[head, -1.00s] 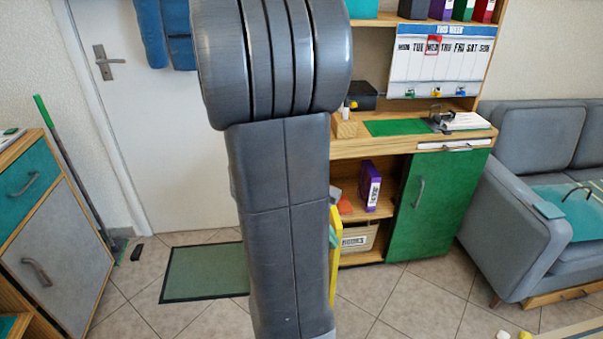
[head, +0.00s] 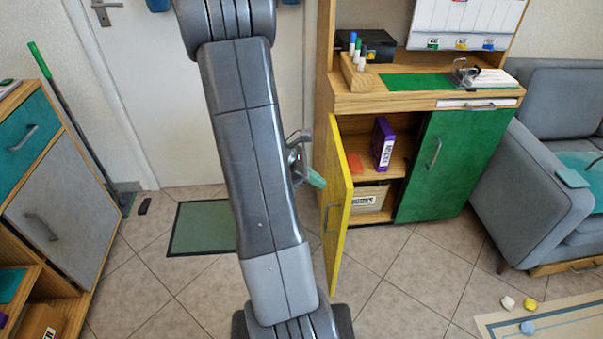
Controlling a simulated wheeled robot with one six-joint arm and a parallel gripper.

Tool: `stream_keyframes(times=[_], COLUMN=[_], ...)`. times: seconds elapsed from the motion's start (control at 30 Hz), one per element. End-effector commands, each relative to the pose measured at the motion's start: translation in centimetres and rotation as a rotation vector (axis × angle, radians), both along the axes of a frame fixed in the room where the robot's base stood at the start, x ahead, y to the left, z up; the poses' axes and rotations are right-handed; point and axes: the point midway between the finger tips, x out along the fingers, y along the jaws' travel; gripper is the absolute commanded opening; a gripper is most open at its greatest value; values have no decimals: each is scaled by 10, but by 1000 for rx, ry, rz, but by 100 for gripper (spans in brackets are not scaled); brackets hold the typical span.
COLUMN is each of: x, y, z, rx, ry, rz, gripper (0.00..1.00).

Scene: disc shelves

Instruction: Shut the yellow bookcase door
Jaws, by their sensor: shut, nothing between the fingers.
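The yellow bookcase door (head: 338,215) stands open at the left of the bookcase's lower cabinet, swung out toward me. Its grey handle (head: 326,219) is on the left face. My gripper (head: 316,180) shows partly behind my arm, just left of the door, with its teal fingertips shut and empty. I cannot tell whether the fingertips touch the door. The opened cabinet (head: 370,160) shows a purple binder (head: 383,143), a red-orange item (head: 354,163) and a labelled box (head: 369,199).
The green door (head: 452,165) beside the opening is shut. A grey sofa (head: 540,150) stands at the right and a grey-and-teal cabinet (head: 55,195) at the left. A green mat (head: 203,228) lies on the floor. Small blocks (head: 508,302) lie at the lower right.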

Motion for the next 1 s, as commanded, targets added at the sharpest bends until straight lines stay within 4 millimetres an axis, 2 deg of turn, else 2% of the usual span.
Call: stream_keyframes(times=[0.03,0.1,0.3,1.0], x=[-1,0,-1,-1], y=[-9,-18,-36,-49], z=[-6,-3,-3,-3], rx=[0,1,0,1], ry=[1,-1,0,-2], rz=[-5,-4,-3,16], gripper=[0,0,0,0])
